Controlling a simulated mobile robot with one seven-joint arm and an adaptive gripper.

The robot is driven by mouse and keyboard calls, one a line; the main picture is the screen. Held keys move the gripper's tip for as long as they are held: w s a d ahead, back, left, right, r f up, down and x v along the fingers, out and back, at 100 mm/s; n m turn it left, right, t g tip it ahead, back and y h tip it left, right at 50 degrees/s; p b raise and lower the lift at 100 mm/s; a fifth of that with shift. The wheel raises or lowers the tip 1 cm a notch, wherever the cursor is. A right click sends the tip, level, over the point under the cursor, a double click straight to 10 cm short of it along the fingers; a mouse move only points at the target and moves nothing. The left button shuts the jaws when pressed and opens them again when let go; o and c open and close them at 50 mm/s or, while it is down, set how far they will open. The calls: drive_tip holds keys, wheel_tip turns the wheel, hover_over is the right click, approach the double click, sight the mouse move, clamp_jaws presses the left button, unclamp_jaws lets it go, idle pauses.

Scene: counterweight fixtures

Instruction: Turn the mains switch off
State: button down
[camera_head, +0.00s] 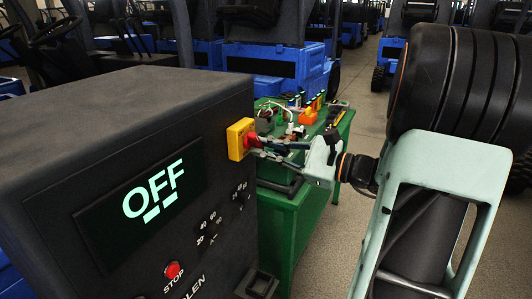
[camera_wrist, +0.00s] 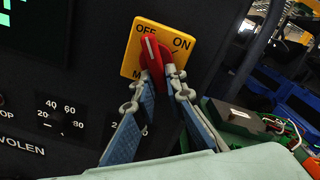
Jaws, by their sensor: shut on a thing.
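The mains switch is a yellow plate (camera_head: 236,135) on the side of a dark cabinet, with a red knob (camera_head: 251,138). In the wrist view the yellow plate (camera_wrist: 134,60) is marked OFF at upper left and ON at upper right. The red knob (camera_wrist: 151,52) has a white line on its upper end, which lies just below the OFF lettering. My gripper (camera_head: 258,147) reaches in from the right and is shut on the red knob. In the wrist view the fingertips (camera_wrist: 160,77) sit on either side of its lower part, partly hiding it.
The cabinet's display (camera_head: 152,203) reads OFF. A red stop button (camera_head: 172,270) and small dials are below it. A green bench (camera_head: 330,165) with wired parts stands close behind my gripper. Blue forklifts fill the background. Grey floor is open at the right.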

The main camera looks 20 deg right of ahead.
drive_tip(key=shift+w+a+r+n+b, duration=0.1)
drive_tip(key=shift+w+n+b, duration=0.05)
drive_tip(key=shift+n+b, duration=0.45)
drive_tip(key=shift+w+r+n+b, duration=0.1)
drive_tip(key=shift+n+b, duration=0.3)
drive_tip(key=shift+b, duration=0.35)
drive_tip(key=shift+r, duration=0.15)
drive_tip(key=c, duration=1.9)
unclamp_jaws()
drive_tip(key=shift+o, duration=0.5)
drive_tip(key=shift+w+f, duration=0.15)
drive_tip(key=shift+f, duration=0.05)
drive_tip(key=shift+f, duration=0.1)
drive_tip(key=shift+s+d, duration=0.35)
drive_tip(key=v, duration=0.6)
